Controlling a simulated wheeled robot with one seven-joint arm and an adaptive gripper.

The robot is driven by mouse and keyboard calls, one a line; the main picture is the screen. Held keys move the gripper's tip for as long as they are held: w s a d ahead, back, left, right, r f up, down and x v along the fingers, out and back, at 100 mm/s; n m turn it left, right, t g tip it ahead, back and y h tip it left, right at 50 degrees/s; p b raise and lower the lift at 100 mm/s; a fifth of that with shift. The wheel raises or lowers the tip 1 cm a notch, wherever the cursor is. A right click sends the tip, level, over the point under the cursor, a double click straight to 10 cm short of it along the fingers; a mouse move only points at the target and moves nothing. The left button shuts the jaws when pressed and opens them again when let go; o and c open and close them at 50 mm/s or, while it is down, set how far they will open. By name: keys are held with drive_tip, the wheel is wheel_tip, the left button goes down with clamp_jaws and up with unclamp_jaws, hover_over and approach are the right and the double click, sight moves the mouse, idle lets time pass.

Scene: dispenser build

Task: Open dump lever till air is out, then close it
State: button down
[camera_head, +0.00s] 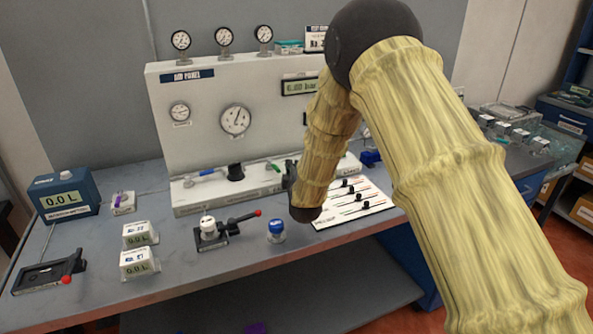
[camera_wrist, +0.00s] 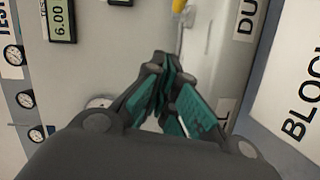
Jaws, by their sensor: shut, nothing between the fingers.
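The dump lever shows in the wrist view as a yellow handle (camera_wrist: 179,5) on a pale metal stem at the top edge, cut off by the frame. A label (camera_wrist: 245,15) starting "DU" stands beside it. My gripper (camera_wrist: 166,70) is shut and empty, its fingertips below the handle in that picture and apart from it. In the head view my gripper (camera_head: 290,177) is at the panel's lower front, partly hidden by my arm, which also hides the dump lever. A panel display (camera_wrist: 60,18) reads 6.00 in the wrist view.
The white panel (camera_head: 185,110) carries several gauges. Blue (camera_head: 207,172) and green (camera_head: 273,166) handles sit on its lower ledge. A red-knobbed lever (camera_head: 257,213), a blue-capped part (camera_head: 276,230) and a white sheet with black knobs (camera_head: 375,205) lie on the bench. The front bench edge is mostly clear.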

drive_tip(key=w, duration=0.1)
drive_tip(key=w+d, duration=0.1)
drive_tip(key=d+p, duration=0.1)
drive_tip(key=shift+w+d+f, duration=0.2)
drive_tip(key=shift+w+f, duration=0.05)
drive_tip(key=shift+w, duration=0.15)
drive_tip(key=shift+w+d+f, duration=0.2)
drive_tip(key=shift+d, duration=0.35)
